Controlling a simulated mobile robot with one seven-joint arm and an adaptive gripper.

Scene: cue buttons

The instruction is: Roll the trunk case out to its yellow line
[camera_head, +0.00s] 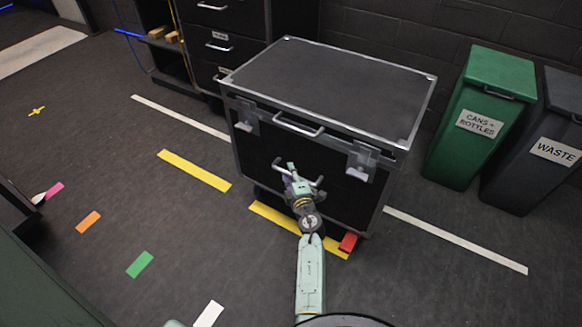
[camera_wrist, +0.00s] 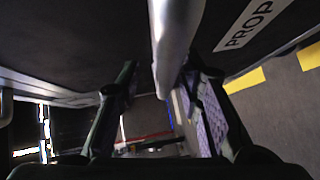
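The trunk case (camera_head: 320,85) is black with silver edges and stands upright on the floor. It has a silver front handle (camera_head: 300,127) high up and latches on both sides. A yellow line (camera_head: 278,218) lies on the floor at the foot of its front. My gripper (camera_head: 298,178) is at the lower middle of the case front. In the wrist view a silver bar (camera_wrist: 172,45) runs between my fingers (camera_wrist: 160,105), which stand apart with a gap beside the bar. Contact with the bar cannot be told.
A second yellow strip (camera_head: 195,170) lies to the left. Green (camera_head: 480,130) and dark (camera_head: 540,145) bins stand right, drawers (camera_head: 222,45) behind. Floor left of the case is open.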

